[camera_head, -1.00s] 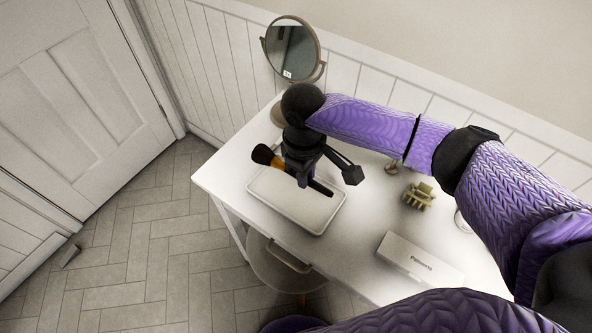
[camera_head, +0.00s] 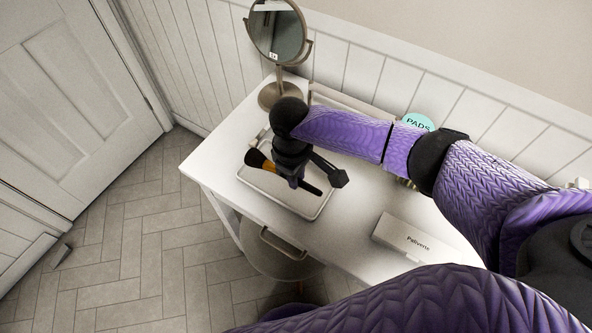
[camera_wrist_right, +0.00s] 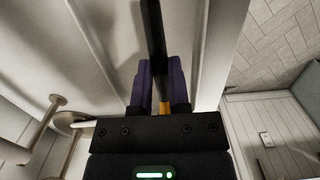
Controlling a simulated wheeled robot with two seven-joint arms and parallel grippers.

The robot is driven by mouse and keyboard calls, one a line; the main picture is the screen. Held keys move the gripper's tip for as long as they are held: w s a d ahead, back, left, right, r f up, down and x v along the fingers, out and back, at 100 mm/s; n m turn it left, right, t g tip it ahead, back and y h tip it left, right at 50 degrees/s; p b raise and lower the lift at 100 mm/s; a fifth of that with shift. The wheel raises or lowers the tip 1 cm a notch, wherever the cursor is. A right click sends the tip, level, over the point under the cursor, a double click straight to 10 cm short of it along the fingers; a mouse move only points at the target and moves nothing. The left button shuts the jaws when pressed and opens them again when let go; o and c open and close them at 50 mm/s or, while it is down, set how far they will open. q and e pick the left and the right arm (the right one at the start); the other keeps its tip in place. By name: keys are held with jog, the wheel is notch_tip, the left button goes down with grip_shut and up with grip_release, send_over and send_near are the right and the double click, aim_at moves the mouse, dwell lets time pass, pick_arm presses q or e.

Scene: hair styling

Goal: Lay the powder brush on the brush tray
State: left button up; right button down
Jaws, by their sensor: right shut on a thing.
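The powder brush (camera_head: 258,160) has dark bristles, an orange-gold ferrule and a black handle. My right gripper (camera_head: 293,181) is shut on it over the brush tray (camera_head: 312,213), a white shallow tray with a rim. The bristle end points left, near the tray's left edge, and the handle tip lies toward the right. In the right wrist view the black handle (camera_wrist_right: 153,35) runs up from between the purple fingers (camera_wrist_right: 158,95), with a bit of the gold showing. I cannot tell whether the brush touches the tray. My left gripper is not in view.
A round mirror (camera_head: 277,32) on a stand is at the table's back left. A white box (camera_head: 414,238) lies right of the tray, and a teal pads container (camera_head: 418,122) is partly behind my arm. A stool (camera_head: 275,262) stands under the table's front edge.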

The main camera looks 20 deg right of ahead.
dwell(0.3)
jog(key=c, duration=0.5)
grip_release()
jog(key=r+p, duration=0.1)
jog(key=r, duration=0.2)
jog(key=r+p, duration=0.1)
jog(key=r, duration=0.2)
jog(key=r+p, duration=0.2)
jog(key=r, duration=0.2)
jog(key=shift+w+a, duration=0.2)
jog(key=shift+w, duration=0.1)
jog(key=shift+f, duration=0.1)
